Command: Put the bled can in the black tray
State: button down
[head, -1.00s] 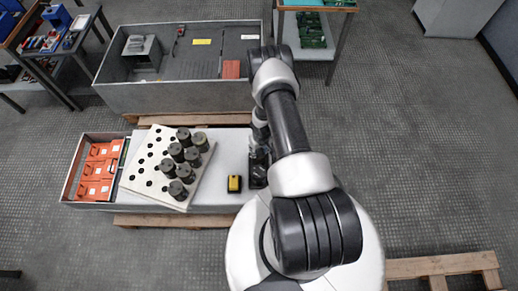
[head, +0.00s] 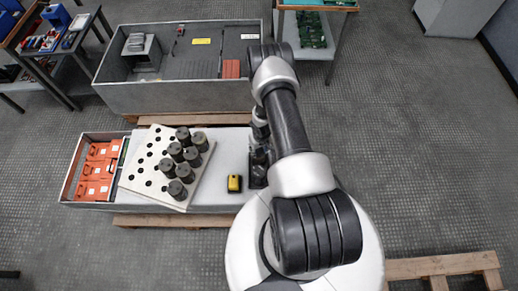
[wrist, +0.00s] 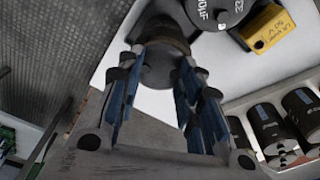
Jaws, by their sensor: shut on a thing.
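My gripper (wrist: 158,75) is shut on a dark cylindrical can (wrist: 160,62), whose end shows between the fingers in the wrist view. In the head view my gripper (head: 258,165) is mostly hidden by my arm, at the right end of the pale work surface. Another dark can (wrist: 214,12) with white markings is at the top of the wrist view, beside a yellow meter (wrist: 268,28). Whether the held can touches the surface, I cannot tell. No black tray stands out clearly; a dark-floored section (head: 238,52) lies in the large grey bin.
Several dark cans (head: 185,160) stand on a white board with holes (head: 150,165). A crate (head: 66,190) with orange boxes is at its left. The yellow meter (head: 234,183) stands left of my gripper. The large grey bin (head: 170,98) lies behind.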

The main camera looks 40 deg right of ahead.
jog(key=shift+f+b, duration=0.6)
jog(key=shift+b, duration=0.15)
dwell(1.0)
jog(key=c, duration=1)
grip_release()
jog(key=shift+c, duration=0.2)
notch_tip(320, 180, up, 12)
jog(key=s, duration=0.1)
jog(key=shift+s+a, duration=0.2)
jog(key=shift+s, duration=0.15)
